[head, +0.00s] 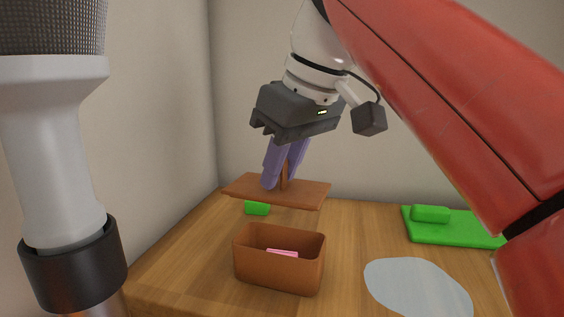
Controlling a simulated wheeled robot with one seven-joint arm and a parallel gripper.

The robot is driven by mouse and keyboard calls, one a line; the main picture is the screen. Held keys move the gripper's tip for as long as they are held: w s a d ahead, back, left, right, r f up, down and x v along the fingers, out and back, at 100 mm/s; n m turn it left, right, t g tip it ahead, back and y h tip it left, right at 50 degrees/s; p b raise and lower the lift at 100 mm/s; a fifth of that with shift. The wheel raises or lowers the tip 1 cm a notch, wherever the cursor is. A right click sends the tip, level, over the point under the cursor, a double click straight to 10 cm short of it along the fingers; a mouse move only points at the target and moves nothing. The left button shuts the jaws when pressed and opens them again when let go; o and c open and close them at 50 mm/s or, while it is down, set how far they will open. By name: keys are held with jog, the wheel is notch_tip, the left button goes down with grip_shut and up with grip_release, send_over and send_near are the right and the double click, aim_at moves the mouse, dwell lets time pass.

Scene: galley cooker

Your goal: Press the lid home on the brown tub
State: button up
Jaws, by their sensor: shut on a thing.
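The brown tub (279,277) stands open on the wooden counter, with a pink thing (282,253) inside it. Its brown lid (308,194) is a flat rectangle with an upright handle, held in the air above and slightly behind the tub, apart from it. My gripper (281,180), with purple fingers, is shut on the lid's handle. The fingers hide part of the handle. The lid looks close to level.
A green block (257,208) lies on the counter behind the tub. A pale grey-blue flat patch (417,289) lies to the right of the tub. A green board (455,233) with a green block (431,214) on it sits at the back right. Walls close off the left and back.

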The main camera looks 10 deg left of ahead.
aim_at(291, 192)
jog(key=shift+s+f, duration=0.15)
jog(key=shift+f, duration=0.5)
jog(key=shift+f+b, duration=1.55)
jog(key=shift+f, duration=0.85)
jog(key=shift+d+p, duration=0.15)
jog(key=shift+p, duration=0.15)
jog(key=shift+f, duration=0.15)
dwell(0.5)
jog(key=o, duration=1.5)
